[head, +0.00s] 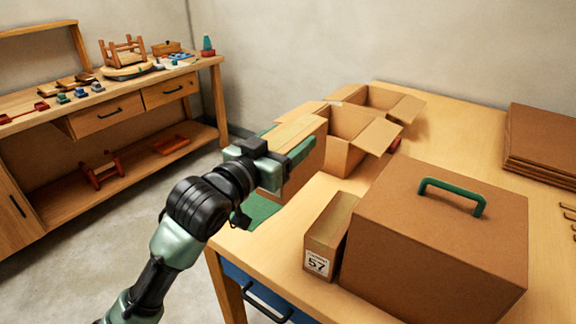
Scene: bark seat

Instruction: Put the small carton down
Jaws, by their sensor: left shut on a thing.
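My left gripper (286,163) reaches in from the left over the table's left edge. It is shut on a small closed cardboard carton (310,170) with a paler top, and its green fingers cover part of the carton's near side. The carton is at the left of the open boxes; I cannot tell whether its underside touches the table (452,143). Another narrow carton (325,238), labelled 57, stands upright on the table near the front edge. My right gripper is not in view.
A large brown box (440,240) with a green handle (452,187) stands right beside the labelled carton. Open boxes (350,140) (385,100) stand behind. A green patch (262,209) shows at the table's left edge. Flat cardboard (545,140) lies at right. A workbench (120,110) stands at left.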

